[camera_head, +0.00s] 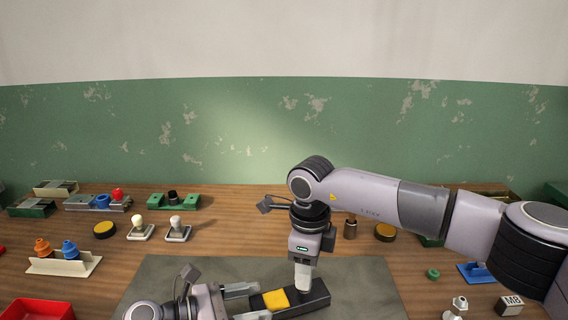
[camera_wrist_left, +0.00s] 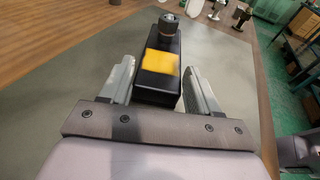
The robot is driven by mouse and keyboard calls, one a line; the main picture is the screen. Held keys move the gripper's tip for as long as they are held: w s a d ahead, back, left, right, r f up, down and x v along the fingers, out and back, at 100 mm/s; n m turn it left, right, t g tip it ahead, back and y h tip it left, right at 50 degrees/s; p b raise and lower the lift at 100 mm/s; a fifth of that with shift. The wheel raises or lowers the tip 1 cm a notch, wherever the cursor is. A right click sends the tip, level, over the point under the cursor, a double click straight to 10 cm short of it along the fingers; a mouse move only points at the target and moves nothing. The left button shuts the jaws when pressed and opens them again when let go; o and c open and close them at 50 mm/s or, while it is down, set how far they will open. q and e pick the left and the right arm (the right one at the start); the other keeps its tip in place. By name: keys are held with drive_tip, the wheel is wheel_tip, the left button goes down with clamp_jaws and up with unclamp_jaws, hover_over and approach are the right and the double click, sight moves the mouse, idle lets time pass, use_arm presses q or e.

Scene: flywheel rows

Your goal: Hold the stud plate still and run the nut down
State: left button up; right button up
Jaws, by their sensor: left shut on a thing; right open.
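The stud plate is a long black block (camera_head: 316,297) with a yellow square on top, lying on the grey mat. In the left wrist view the block (camera_wrist_left: 147,96) lies between the fingers of my left gripper (camera_wrist_left: 153,88), which is shut on its near part. My left gripper (camera_head: 248,302) reaches it from the left in the head view. A dark round part (camera_wrist_left: 168,27) stands at the block's far end; whether it is stud or nut I cannot tell. My right gripper (camera_head: 303,287) points down over that end, open; its fingertips hide what is beneath.
The grey mat (camera_head: 375,283) is clear right of the block. A block marked M8 (camera_head: 509,306) and a pale hex piece (camera_head: 459,304) stand at the right. A red bin (camera_head: 38,310) is at the front left. Several small fixtures line the back.

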drive_tip(key=n, duration=0.7)
drive_tip(key=shift+n, duration=0.3)
drive_tip(key=shift+f, duration=0.1)
drive_tip(key=shift+f, duration=1.4)
drive_tip(key=c, duration=0.7)
drive_tip(key=shift+m, duration=2.5)
drive_tip(key=shift+c, duration=0.2)
